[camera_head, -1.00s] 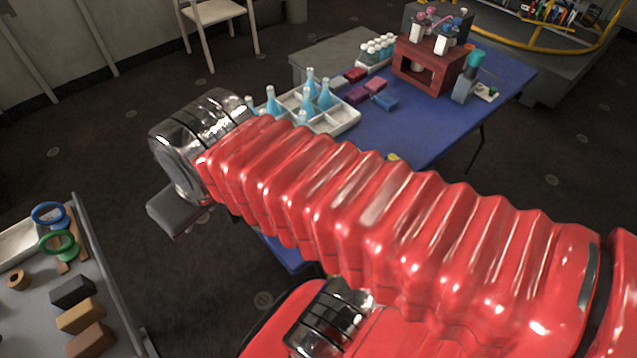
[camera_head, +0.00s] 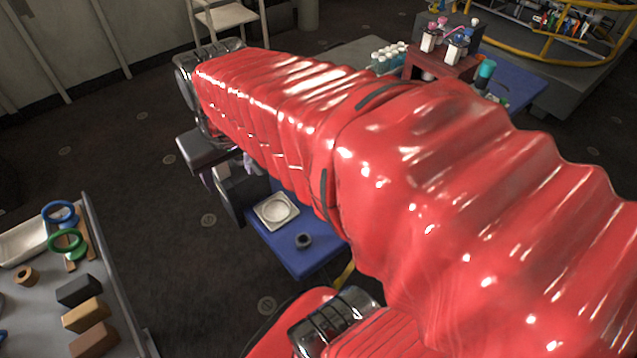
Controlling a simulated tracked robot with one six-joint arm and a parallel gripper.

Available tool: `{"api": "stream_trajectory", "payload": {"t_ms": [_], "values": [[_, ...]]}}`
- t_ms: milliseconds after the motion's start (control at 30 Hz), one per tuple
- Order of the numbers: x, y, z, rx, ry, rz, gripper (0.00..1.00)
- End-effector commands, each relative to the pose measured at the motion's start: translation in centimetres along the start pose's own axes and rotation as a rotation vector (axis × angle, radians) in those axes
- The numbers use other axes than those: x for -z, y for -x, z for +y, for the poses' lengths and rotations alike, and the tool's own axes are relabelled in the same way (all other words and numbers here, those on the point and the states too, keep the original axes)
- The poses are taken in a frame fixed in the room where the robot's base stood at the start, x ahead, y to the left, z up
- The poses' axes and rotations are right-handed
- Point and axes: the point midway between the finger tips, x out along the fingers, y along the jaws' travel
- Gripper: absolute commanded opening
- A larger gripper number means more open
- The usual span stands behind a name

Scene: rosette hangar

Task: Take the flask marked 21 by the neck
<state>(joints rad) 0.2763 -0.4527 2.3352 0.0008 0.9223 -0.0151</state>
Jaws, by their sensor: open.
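The flask marked 21 does not show now. The tray of blue flasks seen a second ago is hidden behind my red arm, which crosses the picture. No number can be read on any flask. My gripper's jaws are not visible; only the metal wrist end of my arm and a grey block under it show at the upper left. I cannot tell where the jaws are relative to the flasks.
The blue table (camera_head: 296,258) holds a pale square dish (camera_head: 276,211) and a small dark ring (camera_head: 303,241). White-capped bottles (camera_head: 388,58) and a red rack (camera_head: 440,67) stand beyond my arm. A grey bench (camera_head: 40,311) with rings and blocks is at lower left. A chair (camera_head: 228,18) stands behind.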

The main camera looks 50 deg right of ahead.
Motion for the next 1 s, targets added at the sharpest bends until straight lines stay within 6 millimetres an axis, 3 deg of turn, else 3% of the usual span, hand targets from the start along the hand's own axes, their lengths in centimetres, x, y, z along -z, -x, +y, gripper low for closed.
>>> {"api": "stream_trajectory", "payload": {"t_ms": [500, 1000], "values": [[3.0, -4.4, 9.5, -0.062, -0.222, -0.133, 0.54], [2.5, -9.4, 20.0, -0.090, -0.438, -0.257, 0.54]]}}
